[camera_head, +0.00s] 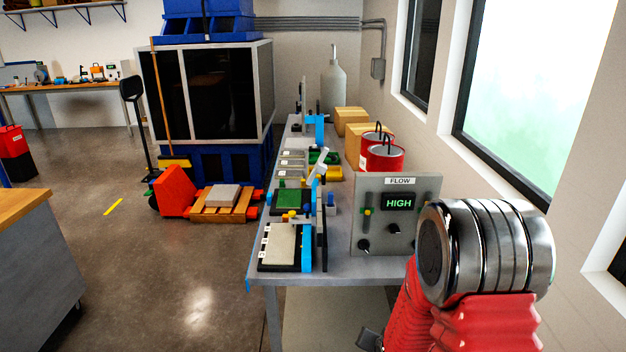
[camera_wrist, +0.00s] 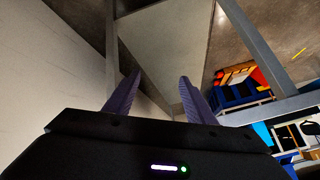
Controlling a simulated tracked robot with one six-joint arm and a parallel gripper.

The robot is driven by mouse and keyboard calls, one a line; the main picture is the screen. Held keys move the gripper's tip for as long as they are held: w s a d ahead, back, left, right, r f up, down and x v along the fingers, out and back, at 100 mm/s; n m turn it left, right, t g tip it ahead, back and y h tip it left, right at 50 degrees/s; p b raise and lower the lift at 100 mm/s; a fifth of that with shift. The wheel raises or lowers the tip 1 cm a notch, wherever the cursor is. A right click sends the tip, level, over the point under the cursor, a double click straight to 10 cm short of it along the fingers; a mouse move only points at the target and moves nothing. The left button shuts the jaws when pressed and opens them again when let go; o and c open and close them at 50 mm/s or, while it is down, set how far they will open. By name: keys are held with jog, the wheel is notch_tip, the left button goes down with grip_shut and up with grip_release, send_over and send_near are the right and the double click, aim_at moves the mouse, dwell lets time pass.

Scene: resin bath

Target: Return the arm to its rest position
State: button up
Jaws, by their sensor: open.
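My arm, with red bellows and a ribbed metal joint, stands folded at the lower right of the head view, in front of the grey workbench (camera_head: 340,267). My gripper (camera_wrist: 160,75) shows in the wrist view with its two dark purple fingers spread apart and nothing between them. In the head view I cannot make out the fingers. The wrist view is steeply tilted and shows metal frame bars, a pale wall and floor beyond the fingers.
A control panel (camera_head: 398,215) reading FLOW HIGH stands on the bench beside my arm. Red cans (camera_head: 383,158), cardboard boxes (camera_head: 352,120) and several trays stand behind. A window wall is close on the right. An orange pallet truck (camera_head: 176,190) stands left; the floor between is clear.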

jog(key=s+r+n+g, duration=0.1)
jog(key=s+r+n, duration=0.1)
jog(key=s+r, duration=1.1)
jog(key=s+a+r+n+g, duration=0.1)
jog(key=s+r+n, duration=0.2)
jog(key=s+r, duration=1)
notch_tip(320, 180, up, 6)
jog(key=shift+a+r+g, duration=0.1)
jog(key=shift+a+g, duration=0.1)
jog(key=shift+g, duration=0.1)
